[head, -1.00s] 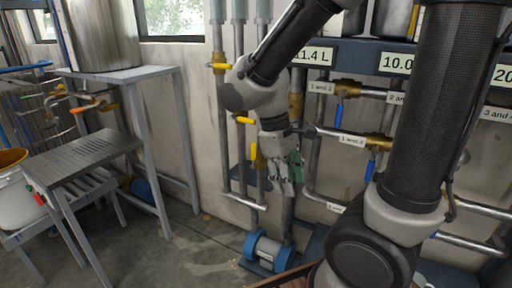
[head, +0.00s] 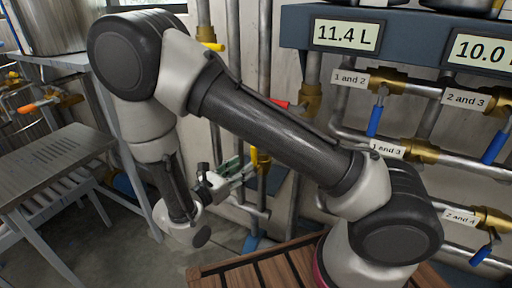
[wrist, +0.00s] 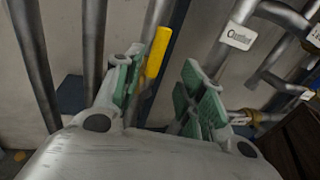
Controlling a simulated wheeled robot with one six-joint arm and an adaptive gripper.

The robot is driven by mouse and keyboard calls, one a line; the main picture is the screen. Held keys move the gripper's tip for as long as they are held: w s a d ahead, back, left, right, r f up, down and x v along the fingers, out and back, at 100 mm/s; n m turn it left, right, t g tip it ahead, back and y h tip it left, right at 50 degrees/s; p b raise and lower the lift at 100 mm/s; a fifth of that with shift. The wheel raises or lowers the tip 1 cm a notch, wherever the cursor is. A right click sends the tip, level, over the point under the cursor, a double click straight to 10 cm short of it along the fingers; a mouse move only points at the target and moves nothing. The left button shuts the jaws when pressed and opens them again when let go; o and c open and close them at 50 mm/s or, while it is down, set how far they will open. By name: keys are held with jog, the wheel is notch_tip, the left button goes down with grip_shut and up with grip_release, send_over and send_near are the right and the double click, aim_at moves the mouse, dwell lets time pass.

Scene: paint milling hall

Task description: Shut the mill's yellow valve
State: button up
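A yellow valve handle (head: 260,158) hangs roughly upright on a vertical pipe, just beyond my gripper. It also shows in the wrist view (wrist: 157,52), in the gap between the fingertips and close to the left finger. I cannot tell whether the finger touches it. My gripper (head: 238,170) is open, reaching from the left toward the pipes. Its green-padded fingers stand apart in the wrist view (wrist: 163,88), with nothing held. Another yellow handle (head: 211,46) sits higher on a pipe to the left, lying sideways. No label shows which yellow valve is the mill's.
A red handle (head: 281,104) is above the nearer yellow one. Blue-handled valves (head: 375,121) and labelled pipes stand at the right under a display reading 11.4 L (head: 346,36). A slatted wooden surface (head: 260,275) is below, and a grey metal table (head: 50,165) stands left.

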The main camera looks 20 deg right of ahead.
jog(key=x, duration=0.5)
jog(key=r+x, duration=0.1)
jog(key=x, duration=0.1)
jog(key=shift+w+d, duration=0.15)
jog(key=shift+w, duration=0.3)
grip_shut()
